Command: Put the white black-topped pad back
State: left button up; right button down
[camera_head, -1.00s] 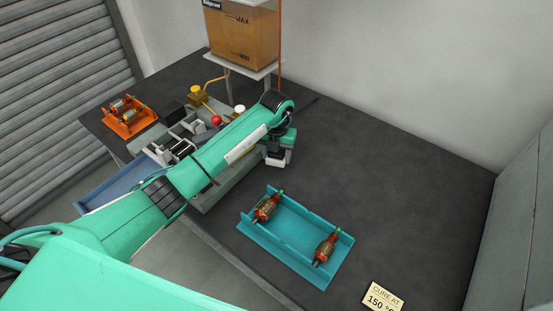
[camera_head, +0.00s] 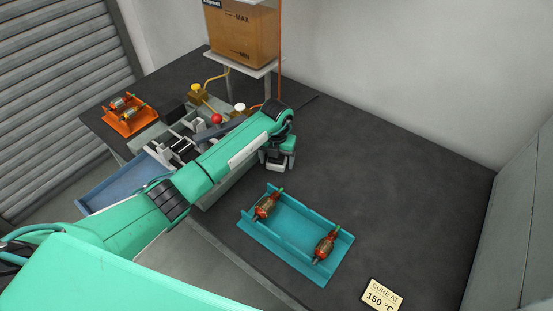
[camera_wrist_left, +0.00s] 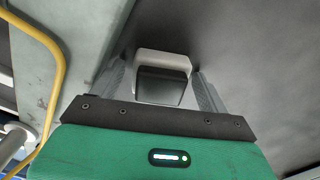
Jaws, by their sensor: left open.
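The white pad with the black top (camera_wrist_left: 161,77) shows between the two fingers of my left gripper (camera_wrist_left: 162,85) in the left wrist view. The fingers are open, one on each side of it, and I see no clear contact. In the head view my left gripper (camera_head: 277,163) is low over the dark table, just right of the grey machine bed. The pad is hard to make out there. My right gripper is in neither view.
A teal tray (camera_head: 298,262) with two wound armatures stands at the front. An orange tray (camera_head: 131,125) is at the back left. The winding machine with a red knob (camera_head: 216,119) lies behind my arm. The table's right side (camera_head: 410,190) is clear.

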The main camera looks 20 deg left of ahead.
pick_arm(q)
jog(key=shift+r, duration=0.25)
notch_tip(320, 180, up, 10)
jog(key=b, duration=0.3)
jog(key=shift+r, duration=0.9)
